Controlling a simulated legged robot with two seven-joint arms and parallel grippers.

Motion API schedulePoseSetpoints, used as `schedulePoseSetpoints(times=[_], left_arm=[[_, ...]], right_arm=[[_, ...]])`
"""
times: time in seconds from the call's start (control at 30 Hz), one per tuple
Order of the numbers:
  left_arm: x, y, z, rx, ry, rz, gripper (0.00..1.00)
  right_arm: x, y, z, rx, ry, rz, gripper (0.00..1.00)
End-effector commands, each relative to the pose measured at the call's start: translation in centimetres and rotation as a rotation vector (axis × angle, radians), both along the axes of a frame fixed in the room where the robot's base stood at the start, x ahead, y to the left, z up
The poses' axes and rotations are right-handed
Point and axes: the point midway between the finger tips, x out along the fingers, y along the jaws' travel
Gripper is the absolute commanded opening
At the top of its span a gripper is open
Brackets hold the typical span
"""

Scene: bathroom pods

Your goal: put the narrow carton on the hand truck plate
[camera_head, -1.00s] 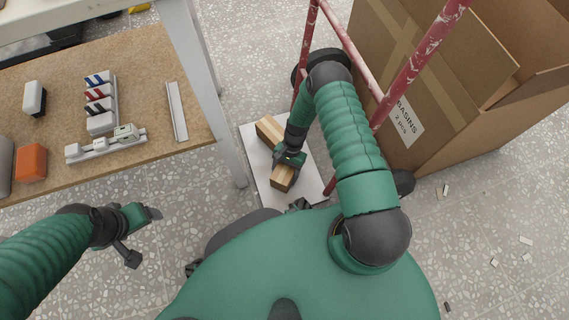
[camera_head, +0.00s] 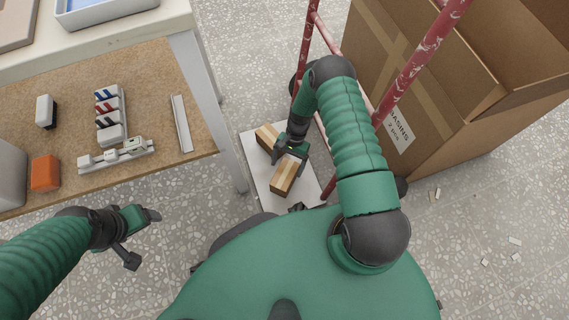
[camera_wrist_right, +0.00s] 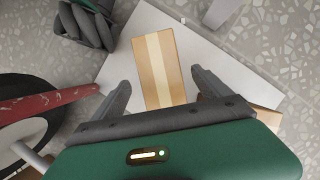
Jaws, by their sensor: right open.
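The narrow carton (camera_head: 286,177), brown with a pale tape stripe, lies on the white hand truck plate (camera_head: 257,176). In the right wrist view the carton (camera_wrist_right: 163,62) shows ahead of and between the two fingers, with a gap on each side. My right gripper (camera_head: 289,157) is open at the carton's far end. A second striped carton (camera_head: 266,137) lies on the plate's far part, partly hidden by my right arm. My left gripper (camera_head: 148,215) is over the floor beside the workbench; its jaw opening is unclear.
Red hand truck rails (camera_head: 308,55) rise beside my right arm. A large open cardboard box (camera_head: 440,130) stands to the right. The workbench (camera_head: 150,75) on the left has a grey leg (camera_head: 232,165) close to the plate and holds an orange block (camera_head: 45,173).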

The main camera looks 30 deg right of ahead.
Motion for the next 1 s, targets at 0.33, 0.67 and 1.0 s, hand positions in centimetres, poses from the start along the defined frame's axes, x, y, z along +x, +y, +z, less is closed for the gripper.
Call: schedulePoseSetpoints(times=[0.33, 0.67, 1.0], left_arm=[[0.0, 0.0, 2.0, 0.000, 0.000, 0.000, 0.76], [0.0, 0.0, 1.9, 0.000, 0.000, 0.000, 0.76], [0.0, 0.0, 1.9, 0.000, 0.000, 0.000, 0.76]], right_arm=[[1.9, -1.0, 6.5, -0.028, -0.044, 0.077, 0.87], [0.8, 3.0, 28.1, -0.223, -0.369, 0.659, 0.87], [-6.0, 5.9, 35.6, -0.318, -0.568, 0.987, 0.87]])
